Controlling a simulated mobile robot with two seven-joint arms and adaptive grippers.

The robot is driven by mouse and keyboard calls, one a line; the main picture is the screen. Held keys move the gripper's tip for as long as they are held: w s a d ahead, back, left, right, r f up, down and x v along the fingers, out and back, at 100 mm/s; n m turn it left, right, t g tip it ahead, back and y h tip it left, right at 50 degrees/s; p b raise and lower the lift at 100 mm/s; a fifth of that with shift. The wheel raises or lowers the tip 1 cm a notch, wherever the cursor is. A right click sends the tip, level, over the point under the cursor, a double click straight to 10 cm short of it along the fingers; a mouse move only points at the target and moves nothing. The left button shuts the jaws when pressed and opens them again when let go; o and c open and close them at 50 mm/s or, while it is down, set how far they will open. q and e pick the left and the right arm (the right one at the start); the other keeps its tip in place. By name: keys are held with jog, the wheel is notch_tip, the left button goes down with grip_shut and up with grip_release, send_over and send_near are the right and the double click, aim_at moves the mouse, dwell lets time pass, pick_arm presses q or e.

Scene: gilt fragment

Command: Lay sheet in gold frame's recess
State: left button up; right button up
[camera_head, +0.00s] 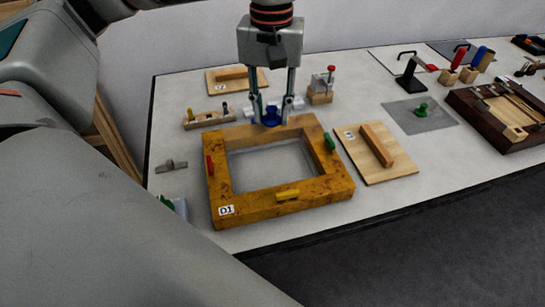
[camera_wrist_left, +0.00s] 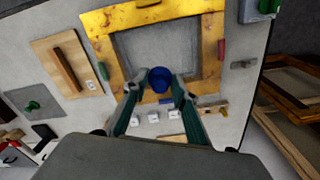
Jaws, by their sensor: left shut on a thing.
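The gold frame (camera_head: 335,189) lies flat on the table around a pale grey recess (camera_head: 268,166). It also shows in the left wrist view (camera_wrist_left: 212,40). Red (camera_head: 209,166), green (camera_head: 329,141) and yellow (camera_head: 288,195) pieces sit on its sides. My left gripper (camera_head: 271,112) points down at the frame's far side, shut on a round blue knob (camera_wrist_left: 160,79). In the left wrist view the knob overlaps the recess edge. I cannot make out the outline of any sheet under the knob. My right gripper is not in view.
A grey sheet with a green knob (camera_head: 421,108) lies to the right. A wooden board with a bar (camera_head: 376,152) lies close beside the frame. A block with a red knob (camera_head: 321,88) stands behind it. A dark wooden tray (camera_head: 497,112) is at far right.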

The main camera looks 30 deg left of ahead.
pick_arm(q)
notch_tip(320, 180, down, 9)
jog(key=shift+f+b, duration=0.15)
jog(key=shift+b, duration=0.25)
jog(key=shift+f, duration=2.5)
jog(key=shift+f+b, duration=0.2)
jog(key=shift+b, duration=0.1)
jog(key=o, duration=1.2)
jog(key=shift+r, duration=0.1)
